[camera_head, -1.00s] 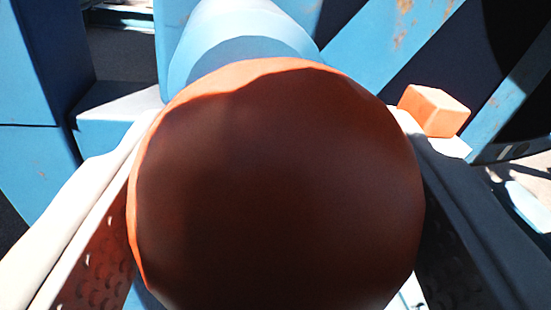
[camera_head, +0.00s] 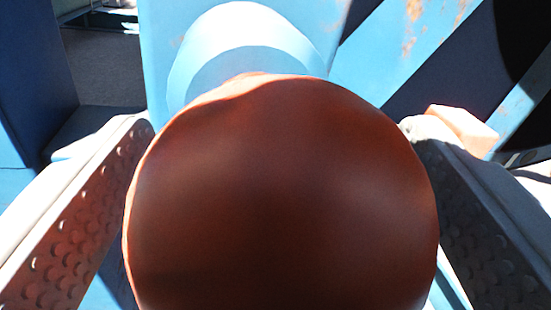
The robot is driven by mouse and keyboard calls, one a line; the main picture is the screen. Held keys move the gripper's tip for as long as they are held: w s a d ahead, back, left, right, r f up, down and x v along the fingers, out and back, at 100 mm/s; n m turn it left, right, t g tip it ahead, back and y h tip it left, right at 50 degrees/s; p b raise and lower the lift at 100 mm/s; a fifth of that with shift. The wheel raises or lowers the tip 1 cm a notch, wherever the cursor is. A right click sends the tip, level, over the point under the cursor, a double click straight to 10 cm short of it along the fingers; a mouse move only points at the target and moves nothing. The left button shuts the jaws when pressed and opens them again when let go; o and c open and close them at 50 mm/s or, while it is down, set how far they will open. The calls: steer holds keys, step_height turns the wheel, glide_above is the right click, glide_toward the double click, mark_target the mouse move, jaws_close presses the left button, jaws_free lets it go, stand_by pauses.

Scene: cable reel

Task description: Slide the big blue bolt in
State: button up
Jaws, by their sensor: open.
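A large orange-brown rounded knob (camera_head: 285,200) fills the middle of the camera view, with its near face in shadow. A light blue cylinder (camera_head: 245,35) shows behind its top edge, in line with it; it looks like the big blue bolt's shaft or its collar, and I cannot tell which. The knob hides how they join and how far the bolt is in. My gripper (camera_head: 280,128) is open, with one dimpled finger on each side of the knob. Gaps show beside the knob lower down; near the fingertips I cannot tell whether they touch it.
Blue frame panels stand behind, with a rusty diagonal beam (camera_head: 390,60) at the upper right. A small orange block (camera_head: 462,128) sits just beyond the right fingertip. A dark recess (camera_head: 105,70) lies at the upper left.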

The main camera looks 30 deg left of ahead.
steer(key=v, duration=1.7)
steer(key=shift+s+d, duration=0.1)
steer(key=shift+s, duration=0.05)
steer(key=shift+r, duration=0.1)
steer(key=s+d+r+m+t+h, duration=0.55)
steer(key=s+d+r+h, duration=0.25)
steer(key=s+d+r, duration=0.75)
steer(key=s+d+r+m+g+h, duration=0.1)
steer(key=s+d+r+m+h, duration=0.1)
steer(key=s, duration=1.1)
steer(key=s+d+r+m+h, duration=0.1)
steer(key=s+d+r+m, duration=0.1)
steer(key=s, duration=1.1)
steer(key=shift+s+d+r+m+g+h, duration=0.35)
steer(key=shift+s+d+m+h, duration=0.1)
steer(key=shift+d, duration=0.75)
